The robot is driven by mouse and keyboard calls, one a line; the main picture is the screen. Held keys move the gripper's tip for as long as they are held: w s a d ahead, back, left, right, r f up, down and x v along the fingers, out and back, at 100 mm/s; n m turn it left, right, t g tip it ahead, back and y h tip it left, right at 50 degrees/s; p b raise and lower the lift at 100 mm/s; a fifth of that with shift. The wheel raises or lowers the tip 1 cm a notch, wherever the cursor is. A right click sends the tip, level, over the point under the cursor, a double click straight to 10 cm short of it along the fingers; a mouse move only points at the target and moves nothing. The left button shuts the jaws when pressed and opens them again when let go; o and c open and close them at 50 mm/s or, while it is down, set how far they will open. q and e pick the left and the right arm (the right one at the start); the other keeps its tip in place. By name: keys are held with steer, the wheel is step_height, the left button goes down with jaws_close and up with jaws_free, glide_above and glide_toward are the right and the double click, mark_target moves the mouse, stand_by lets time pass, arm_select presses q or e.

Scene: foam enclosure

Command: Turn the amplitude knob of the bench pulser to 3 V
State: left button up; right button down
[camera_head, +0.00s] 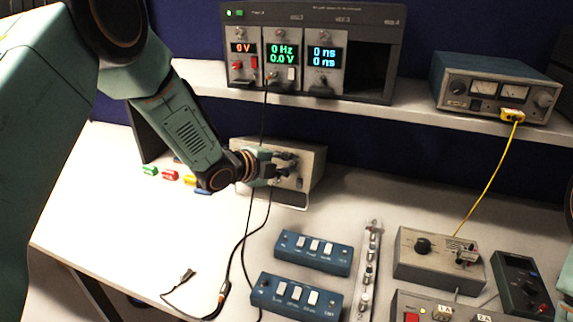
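A beige instrument box (314,165), which looks like the bench pulser, stands on the bench below the shelf. Its labels are too small to read. My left gripper (284,170) is right at its front panel, with the fingers over the knob area. The amplitude knob is hidden or too small to make out behind the fingers. I cannot tell whether the fingers touch a knob or how far apart they are. My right gripper is not in view.
A module rack (386,14) on the shelf shows 0 V, 0 Hz, 0.0 V and 0 ns. A meter unit (450,66) has a yellow cable. Blue switch boxes (335,262), a grey knob box (410,268) and black cables (245,240) lie in front.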

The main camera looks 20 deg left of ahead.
arm_select(q)
steer(key=o, duration=0.4)
steer(key=shift+c, duration=0.2)
steer(key=v, duration=1.2)
